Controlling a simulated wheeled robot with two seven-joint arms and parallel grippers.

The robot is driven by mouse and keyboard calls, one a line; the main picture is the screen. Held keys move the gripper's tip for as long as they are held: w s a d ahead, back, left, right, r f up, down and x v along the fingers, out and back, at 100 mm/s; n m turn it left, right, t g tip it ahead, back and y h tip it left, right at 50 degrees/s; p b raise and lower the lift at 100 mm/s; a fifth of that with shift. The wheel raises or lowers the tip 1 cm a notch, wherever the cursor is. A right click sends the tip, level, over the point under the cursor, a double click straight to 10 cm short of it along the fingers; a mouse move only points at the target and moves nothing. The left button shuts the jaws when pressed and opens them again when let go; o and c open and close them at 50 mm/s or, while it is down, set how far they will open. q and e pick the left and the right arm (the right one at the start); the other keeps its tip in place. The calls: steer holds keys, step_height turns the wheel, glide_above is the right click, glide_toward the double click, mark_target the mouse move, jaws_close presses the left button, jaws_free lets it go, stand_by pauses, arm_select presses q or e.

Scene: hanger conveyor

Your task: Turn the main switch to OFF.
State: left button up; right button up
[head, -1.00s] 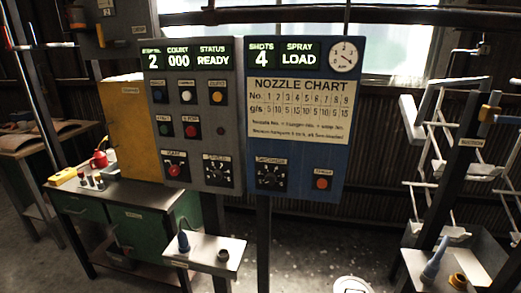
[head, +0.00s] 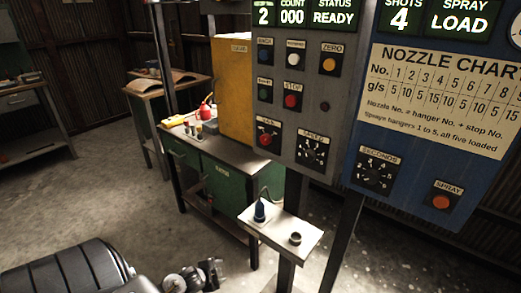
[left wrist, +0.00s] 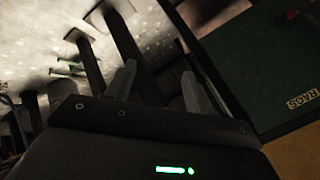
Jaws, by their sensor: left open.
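A grey control panel (head: 300,165) stands at the upper middle of the head view. A red rotary knob (head: 267,136) sits at its lower left; its small label is hard to read, and I cannot tell its setting. It may be the main switch. My left gripper (head: 212,274) is low in the head view, below and left of the panel, well apart from it. In the left wrist view the left gripper (left wrist: 158,90) has its two fingers apart with nothing between them. My right gripper is out of view.
A blue panel (head: 410,185) adjoins on the right. A green cabinet (head: 225,185) and yellow box (head: 235,95) stand behind. The floor at left is clear.

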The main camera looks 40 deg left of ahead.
mark_target(263, 141)
arm_select(q)
steer(key=w+a+r+m+t, duration=0.1)
steer(key=w+r+m+t, duration=0.2)
steer(key=r, duration=0.7)
steer(key=w+a+r+m+t+b, duration=0.1)
steer(key=w+a+r+m, duration=0.3)
steer(key=r, duration=0.7)
steer(key=w+d+r+m+t, duration=0.15)
steer(key=w+r, duration=0.25)
steer(key=r, duration=0.6)
steer(key=s+d+r+m+t+h, duration=0.1)
steer(key=d+r+m+t, duration=0.2)
steer(key=r, duration=0.7)
steer(key=d+r+m+t+h, duration=0.15)
steer(key=d+r+m, duration=0.35)
steer(key=r, duration=0.5)
steer(key=shift+m+g, duration=0.3)
steer(key=shift+m, duration=0.05)
steer(key=w, duration=0.6)
steer(key=w+p, duration=0.1)
steer(key=w, duration=0.2)
steer(key=shift+a, duration=0.3)
steer(key=shift+w+f, duration=0.1)
steer(key=shift+w, duration=0.5)
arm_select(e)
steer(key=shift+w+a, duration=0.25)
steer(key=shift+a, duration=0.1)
